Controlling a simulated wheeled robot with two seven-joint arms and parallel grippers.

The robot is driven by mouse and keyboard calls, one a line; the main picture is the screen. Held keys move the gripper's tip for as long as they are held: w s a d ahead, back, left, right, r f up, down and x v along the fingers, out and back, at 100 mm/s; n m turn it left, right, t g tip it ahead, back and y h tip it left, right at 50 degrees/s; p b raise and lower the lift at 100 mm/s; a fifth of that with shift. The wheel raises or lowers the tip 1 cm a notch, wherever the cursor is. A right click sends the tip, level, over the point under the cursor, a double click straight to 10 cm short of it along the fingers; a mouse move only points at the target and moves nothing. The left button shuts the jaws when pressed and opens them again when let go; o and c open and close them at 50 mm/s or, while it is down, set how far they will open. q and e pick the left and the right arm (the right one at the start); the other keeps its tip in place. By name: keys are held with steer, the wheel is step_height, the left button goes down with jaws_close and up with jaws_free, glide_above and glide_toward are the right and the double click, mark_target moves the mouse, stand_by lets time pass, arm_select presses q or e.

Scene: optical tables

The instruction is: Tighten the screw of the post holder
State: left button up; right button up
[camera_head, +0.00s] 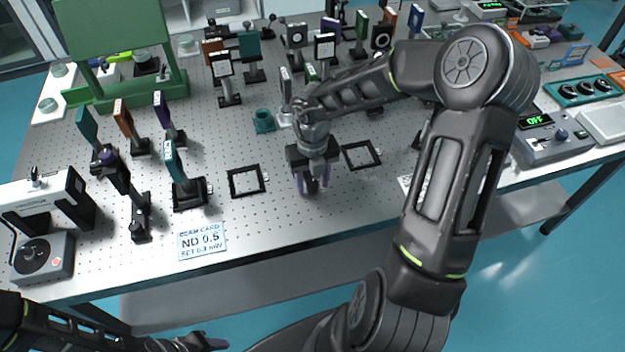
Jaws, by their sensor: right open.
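Several other mounted optics stand on posts, and I cannot tell which holder has the screw in question. My left gripper (205,342) is low at the bottom left, in front of the table; its jaws are unclear.
Two black square frames (246,194) and (378,155) lie flat beside the right gripper. A controller reading OFF (545,140) is at right.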

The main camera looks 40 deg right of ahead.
mark_target(312, 181)
step_height(312, 181, up, 8)
steer(key=shift+f+p, duration=0.15)
steer(key=shift+p, duration=0.2)
